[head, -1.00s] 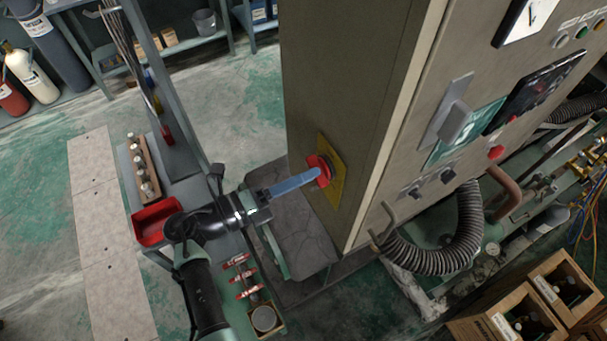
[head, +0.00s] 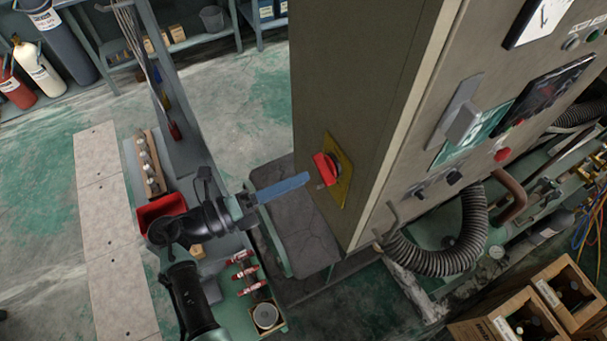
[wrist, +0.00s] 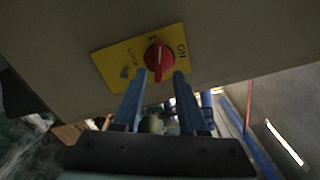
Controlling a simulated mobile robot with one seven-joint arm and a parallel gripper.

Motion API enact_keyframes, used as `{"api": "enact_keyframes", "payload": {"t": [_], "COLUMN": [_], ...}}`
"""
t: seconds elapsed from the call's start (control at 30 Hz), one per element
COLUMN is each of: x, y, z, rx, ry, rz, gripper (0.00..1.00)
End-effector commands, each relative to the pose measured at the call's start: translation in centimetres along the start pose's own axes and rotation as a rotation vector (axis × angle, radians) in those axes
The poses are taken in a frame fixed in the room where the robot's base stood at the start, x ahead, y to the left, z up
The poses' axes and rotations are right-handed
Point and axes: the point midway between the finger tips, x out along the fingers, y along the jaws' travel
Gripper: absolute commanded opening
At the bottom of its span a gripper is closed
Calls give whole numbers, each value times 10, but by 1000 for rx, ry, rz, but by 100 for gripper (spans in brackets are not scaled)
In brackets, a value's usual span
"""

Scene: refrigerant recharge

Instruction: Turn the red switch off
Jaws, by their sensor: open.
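The red switch (head: 326,168) is a rotary knob on a yellow plate (head: 342,182), fixed to the side of the tall grey cabinet (head: 345,75). In the wrist view the red switch (wrist: 158,60) lies just beyond and between my fingertips, its grip bar roughly upright in the picture. "ON" is readable on the right of the plate; the lettering on the left is too blurred to read. My gripper (head: 306,177) has blue fingers, spread apart and empty. In the head view its tips are a little left of the switch, with a small gap showing.
The cabinet front carries a red button (head: 502,154) and other controls. A ribbed hose (head: 450,250) hangs below it. Wooden crates (head: 515,318) stand at lower right.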

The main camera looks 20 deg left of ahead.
Motion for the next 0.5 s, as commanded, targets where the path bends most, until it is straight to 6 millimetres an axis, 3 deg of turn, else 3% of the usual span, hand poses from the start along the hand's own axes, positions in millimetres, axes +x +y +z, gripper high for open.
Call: {"api": "enact_keyframes", "payload": {"t": [0.5], "x": [-51], "y": [0], "z": [1], "rx": [0], "ry": [-2], "rz": [1], "gripper": [41]}}
